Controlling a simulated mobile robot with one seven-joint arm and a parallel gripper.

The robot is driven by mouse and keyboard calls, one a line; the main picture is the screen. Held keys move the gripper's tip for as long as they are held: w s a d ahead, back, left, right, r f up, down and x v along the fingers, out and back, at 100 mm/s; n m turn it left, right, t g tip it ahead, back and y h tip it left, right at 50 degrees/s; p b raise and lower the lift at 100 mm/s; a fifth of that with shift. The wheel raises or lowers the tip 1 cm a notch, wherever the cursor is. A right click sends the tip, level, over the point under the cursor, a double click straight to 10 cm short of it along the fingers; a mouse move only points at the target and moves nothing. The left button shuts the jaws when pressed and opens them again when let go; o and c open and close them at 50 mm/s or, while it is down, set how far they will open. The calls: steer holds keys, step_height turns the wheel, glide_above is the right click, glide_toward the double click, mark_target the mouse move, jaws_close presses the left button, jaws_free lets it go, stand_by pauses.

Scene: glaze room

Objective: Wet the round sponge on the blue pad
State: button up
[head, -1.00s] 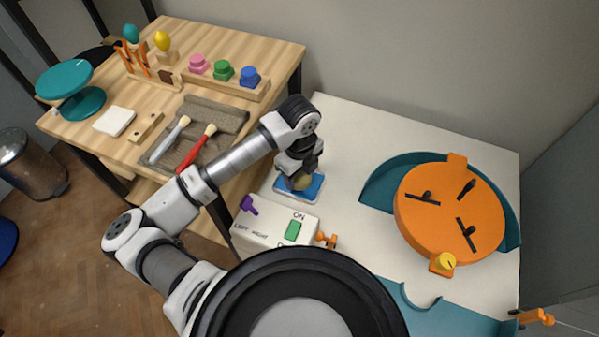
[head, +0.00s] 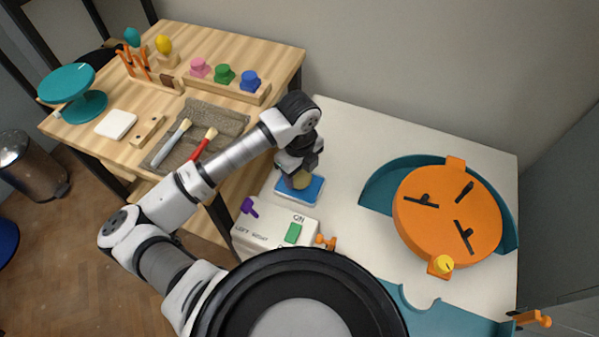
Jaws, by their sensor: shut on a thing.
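The round sponge (head: 300,181) is yellowish and sits at the blue pad, partly hidden by my gripper. The blue pad (head: 313,190) is a small flat blue piece with a pale edge on the white table. My gripper (head: 298,174) points down over the pad and is shut on the sponge. The sponge appears on or just above the pad's surface; I cannot tell whether it touches.
A white control box (head: 272,228) with a purple lever and green switch stands just in front of the pad. An orange wheel (head: 447,215) in a teal guard is at the right. The wooden table (head: 240,50) at the left holds brushes and coloured knobs. White tabletop (head: 345,140) behind the pad is clear.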

mark_target(300, 173)
steer(key=shift+r+p, duration=0.95)
steer(key=shift+r, duration=1.5)
